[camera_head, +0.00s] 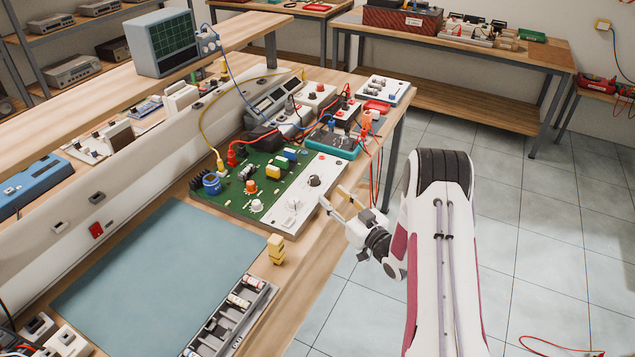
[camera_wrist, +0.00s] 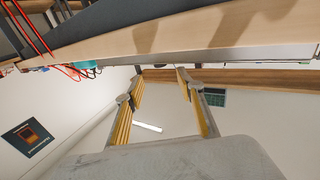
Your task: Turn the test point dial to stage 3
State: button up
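A green circuit board (camera_head: 262,178) lies on the bench with a white control panel (camera_head: 284,220) along its right side. A dark round dial (camera_head: 314,181) stands on this panel, and a pale knob (camera_head: 294,204) sits nearer the front. I cannot read labels, so which one is the test point dial is unclear. My gripper (camera_head: 333,197) is open and empty, at the bench edge just right of the dark dial and apart from it. In the wrist view its two fingers (camera_wrist: 158,90) are spread with nothing between them; the dial does not show there.
Red leads (camera_head: 372,165) hang over the bench edge behind my gripper. Yellow blocks (camera_head: 276,248) and a parts tray (camera_head: 232,318) lie nearer the front. A blue-green mat (camera_head: 160,275) is bare. The tiled floor (camera_head: 540,230) at right is mostly open.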

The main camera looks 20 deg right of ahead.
aim_at(317, 181)
jog(key=shift+x, duration=4.4)
grip_shut()
